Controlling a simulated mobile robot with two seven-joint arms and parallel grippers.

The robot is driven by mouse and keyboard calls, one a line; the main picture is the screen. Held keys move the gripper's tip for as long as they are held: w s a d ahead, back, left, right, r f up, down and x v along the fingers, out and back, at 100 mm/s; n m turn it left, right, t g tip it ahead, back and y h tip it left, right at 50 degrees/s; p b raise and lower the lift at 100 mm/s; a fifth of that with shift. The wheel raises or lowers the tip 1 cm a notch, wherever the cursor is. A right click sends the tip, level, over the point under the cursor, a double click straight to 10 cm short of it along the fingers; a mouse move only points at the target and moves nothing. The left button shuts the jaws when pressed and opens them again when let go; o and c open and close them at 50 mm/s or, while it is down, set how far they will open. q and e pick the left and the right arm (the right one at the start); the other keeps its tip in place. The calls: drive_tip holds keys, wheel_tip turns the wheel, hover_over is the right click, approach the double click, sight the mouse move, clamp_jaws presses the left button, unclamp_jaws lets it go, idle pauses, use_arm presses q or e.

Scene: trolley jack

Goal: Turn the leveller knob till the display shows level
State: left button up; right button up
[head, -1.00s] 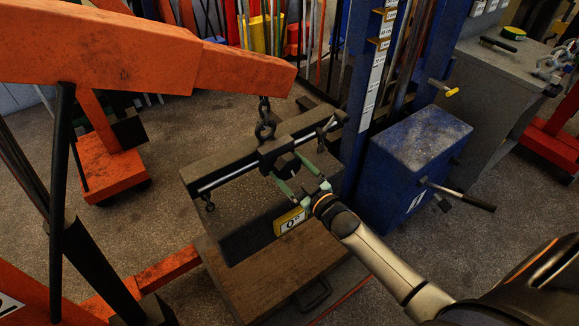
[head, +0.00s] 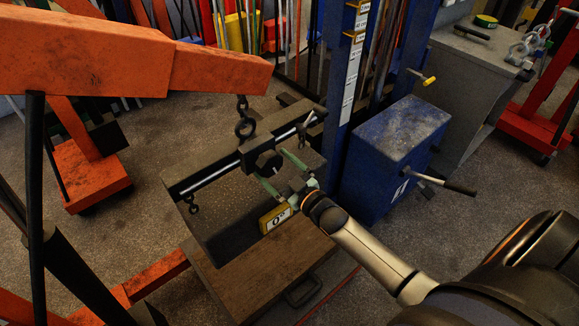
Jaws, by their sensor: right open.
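The leveller (head: 215,172) is a dark bar with a bright rod along it, hanging by a chain (head: 243,118) from the orange crane arm. Its round black knob (head: 267,163) is near the middle of the rod. The yellow-framed display (head: 275,219) is low in front of the bar; it seems to read 0 with a small mark, too small to be sure. My right gripper (head: 272,168) is open, with its two green fingers on either side of the knob. I cannot tell whether they touch it. My left gripper is not in view.
The orange crane (head: 130,60) fills the left side. A wooden board (head: 250,280) with a handle lies below the leveller. A blue box (head: 395,150) with a protruding handle stands just right of my right gripper. A grey cabinet (head: 470,90) is behind it.

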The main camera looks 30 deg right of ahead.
drive_tip(key=s+d, duration=0.1)
drive_tip(key=s, duration=1)
drive_tip(key=shift+s+d, duration=0.3)
drive_tip(key=s+a+f+m+g, duration=0.3)
drive_tip(key=s+a+f+g, duration=0.5)
drive_tip(key=s+a+f, duration=0.4)
wheel_tip(320, 180, down, 3)
drive_tip(key=shift+s+f+g, duration=0.1)
drive_tip(key=shift+s+g, duration=0.3)
drive_tip(key=shift+s, duration=0.55)
idle(1.5)
